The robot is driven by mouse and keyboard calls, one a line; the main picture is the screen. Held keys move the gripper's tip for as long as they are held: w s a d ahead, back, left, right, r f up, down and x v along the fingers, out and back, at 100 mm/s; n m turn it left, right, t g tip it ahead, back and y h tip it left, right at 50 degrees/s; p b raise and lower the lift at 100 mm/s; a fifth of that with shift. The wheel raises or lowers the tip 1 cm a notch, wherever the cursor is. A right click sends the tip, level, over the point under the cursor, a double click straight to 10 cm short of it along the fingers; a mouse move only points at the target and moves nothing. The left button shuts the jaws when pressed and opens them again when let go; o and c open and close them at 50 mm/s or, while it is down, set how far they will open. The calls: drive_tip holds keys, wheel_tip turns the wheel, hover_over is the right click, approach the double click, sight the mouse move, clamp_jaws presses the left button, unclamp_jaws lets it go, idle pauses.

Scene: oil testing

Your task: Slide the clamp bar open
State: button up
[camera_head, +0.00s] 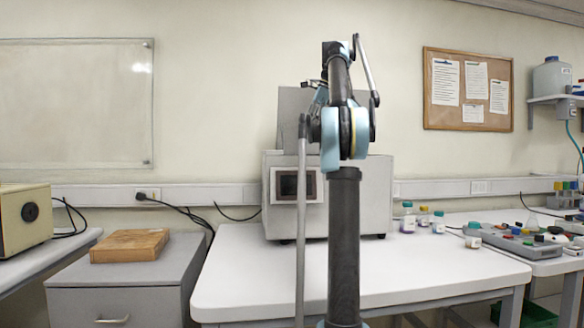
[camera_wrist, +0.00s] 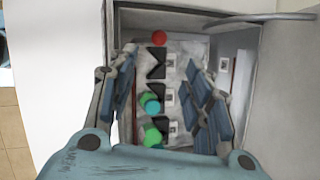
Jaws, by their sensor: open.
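The tester (camera_head: 378,195) is a pale grey box with a small dark screen on the table. A grey panel (camera_head: 292,105) stands up at its top. In the wrist view my gripper (camera_wrist: 162,62) is open, with its blue-grey fingers spread over an open compartment (camera_wrist: 178,20). Between and beyond the fingers are a red round part (camera_wrist: 159,38), a teal one (camera_wrist: 152,106), green ones (camera_wrist: 153,135) and black notched pieces. A grey bar (camera_wrist: 262,18) crosses the top right of the compartment. I cannot tell whether it is the clamp bar. My arm hides the tester's middle in the head view.
Several small bottles (camera_head: 423,218) stand right of the tester. A control box with knobs (camera_head: 515,242) lies farther right. A wooden board (camera_head: 130,245) sits on a grey cabinet (camera_head: 120,280) at left. The white table front (camera_head: 250,285) is clear.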

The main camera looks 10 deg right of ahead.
drive_tip(key=x, duration=1.7)
drive_tip(key=shift+s+a, duration=0.1)
drive_tip(key=shift+a, duration=0.05)
drive_tip(key=shift+c, duration=0.6)
